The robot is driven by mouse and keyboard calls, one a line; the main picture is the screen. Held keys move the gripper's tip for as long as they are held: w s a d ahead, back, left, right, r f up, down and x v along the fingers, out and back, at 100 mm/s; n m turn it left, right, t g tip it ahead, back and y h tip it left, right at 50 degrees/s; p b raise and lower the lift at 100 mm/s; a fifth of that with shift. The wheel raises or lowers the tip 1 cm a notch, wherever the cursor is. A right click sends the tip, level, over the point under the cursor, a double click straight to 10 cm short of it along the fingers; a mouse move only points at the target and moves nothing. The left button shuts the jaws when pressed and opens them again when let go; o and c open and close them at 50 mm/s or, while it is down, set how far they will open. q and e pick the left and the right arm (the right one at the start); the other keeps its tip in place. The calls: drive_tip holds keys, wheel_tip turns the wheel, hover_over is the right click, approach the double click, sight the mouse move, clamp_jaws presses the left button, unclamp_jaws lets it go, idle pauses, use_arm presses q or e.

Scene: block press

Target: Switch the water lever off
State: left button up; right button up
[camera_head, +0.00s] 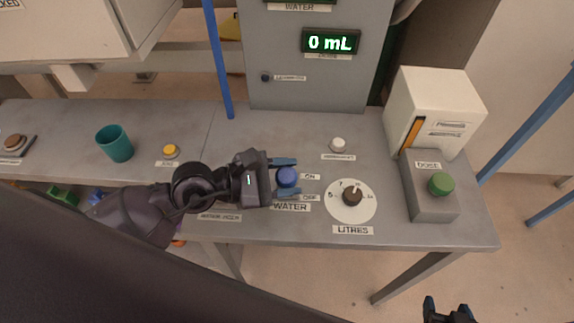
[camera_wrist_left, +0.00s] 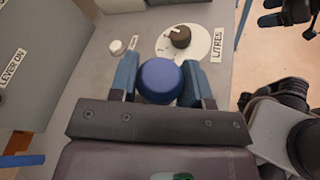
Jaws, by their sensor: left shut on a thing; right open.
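The water lever has a round blue knob (camera_head: 288,177), beside the ON and OFF labels and above the WATER label (camera_head: 291,207) on the grey bench. My left gripper (camera_head: 286,178) has its two blue fingers on either side of the knob and is shut on it. In the left wrist view the blue knob (camera_wrist_left: 161,81) sits between the fingertips. The lever's shaft is hidden under the knob, so its exact setting is hard to tell. My right gripper (camera_head: 447,310) is open and empty at the bottom right, away from the bench.
A LITRES dial (camera_head: 340,208) lies right of the lever, with a white button (camera_head: 338,145) behind it. A grey DOSE box (camera_head: 430,195) with a green button stands further right. A teal cup (camera_head: 115,143) and yellow button (camera_head: 170,151) are left. The display (camera_head: 331,42) reads 0 mL.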

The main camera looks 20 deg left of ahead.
use_arm(q)
drive_tip(key=shift+s+d+f, duration=0.1)
drive_tip(key=shift+s+f, duration=0.1)
drive_tip(key=shift+f, duration=0.1)
drive_tip(key=o, duration=1.3)
use_arm(e)
drive_tip(key=shift+s+d+f, duration=0.1)
drive_tip(key=shift+s+f, duration=0.3)
drive_tip(key=shift+s, duration=0.2)
drive_tip(key=shift+w, duration=0.1)
